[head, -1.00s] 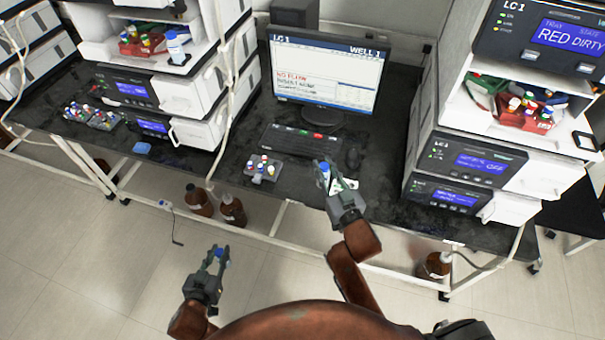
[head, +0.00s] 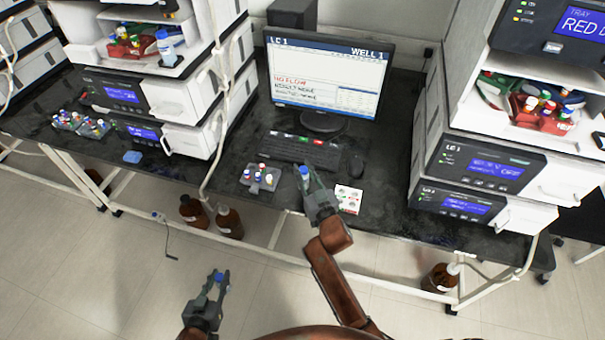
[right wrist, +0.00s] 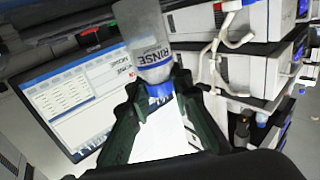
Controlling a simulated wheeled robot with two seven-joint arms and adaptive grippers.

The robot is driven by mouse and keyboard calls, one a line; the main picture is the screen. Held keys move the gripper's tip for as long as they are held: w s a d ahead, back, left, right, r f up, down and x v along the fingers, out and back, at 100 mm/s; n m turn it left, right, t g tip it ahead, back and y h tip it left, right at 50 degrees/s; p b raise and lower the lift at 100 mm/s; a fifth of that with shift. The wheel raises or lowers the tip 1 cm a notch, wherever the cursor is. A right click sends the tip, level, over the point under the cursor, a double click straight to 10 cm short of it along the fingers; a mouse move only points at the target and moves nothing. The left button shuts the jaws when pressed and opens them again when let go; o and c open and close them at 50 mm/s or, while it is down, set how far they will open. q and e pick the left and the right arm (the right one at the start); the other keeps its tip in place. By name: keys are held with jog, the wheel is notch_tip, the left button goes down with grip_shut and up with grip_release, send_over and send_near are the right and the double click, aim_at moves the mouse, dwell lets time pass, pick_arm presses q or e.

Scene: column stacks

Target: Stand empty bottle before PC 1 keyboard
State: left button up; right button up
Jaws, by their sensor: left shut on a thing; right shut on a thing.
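My right gripper (head: 308,183) is shut on a bottle just in front of the keyboard (head: 300,150), over the front part of the black bench. In the head view only the blue cap (head: 304,171) shows between the fingers; the rest of the bottle is hidden. The right wrist view shows the translucent bottle (right wrist: 145,42), its "RINSE" label and its blue cap between the fingers. I cannot tell whether its base touches the bench. My left gripper (head: 216,280) is shut on a small blue thing, low and away from the bench. The PC monitor (head: 325,85) reads "LC 1".
A grey rack of capped vials (head: 260,177) stands left of the right gripper. A white card (head: 348,198) lies right of it, and a mouse (head: 355,165) beside the keyboard. Instrument stacks flank the desk on the left (head: 185,100) and right (head: 485,165). Bench shows bare right of the card.

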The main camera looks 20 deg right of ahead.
pick_arm(q)
jog(key=shift+f, duration=0.55)
pick_arm(e)
jog(key=shift+f, duration=0.75)
pick_arm(q)
jog(key=shift+r, duration=0.15)
pick_arm(e)
jog(key=shift+r, duration=0.15)
jog(key=o, duration=0.9)
jog(key=shift+c, duration=0.2)
